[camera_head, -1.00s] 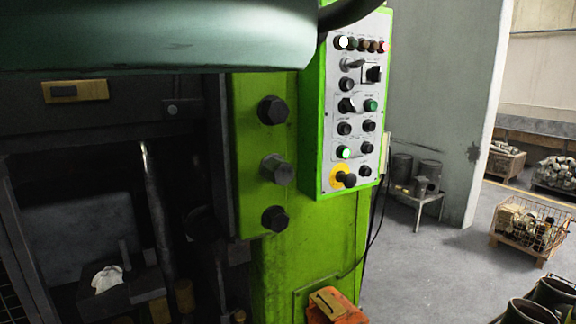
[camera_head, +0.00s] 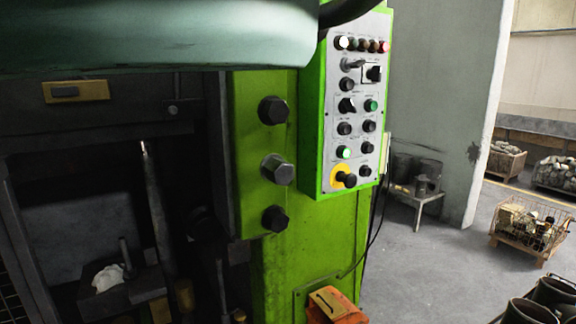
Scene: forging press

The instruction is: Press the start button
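The control panel (camera_head: 352,112) is a light grey plate in a bright green housing, right of centre. It carries several dark knobs and buttons. A green button (camera_head: 371,105) sits at its right side, and a lit green button (camera_head: 344,152) sits lower left. The labels are too small to read, so I cannot tell which one is the start button. A black knob on a yellow plate (camera_head: 344,176) is at the bottom.
The green press frame (camera_head: 310,235) has large dark bolts. The dark press opening (camera_head: 70,215) is at left. An orange foot pedal (camera_head: 335,306) sits low in the middle. A small stand (camera_head: 416,196) and a wire crate (camera_head: 532,232) stand at right, with clear grey floor between.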

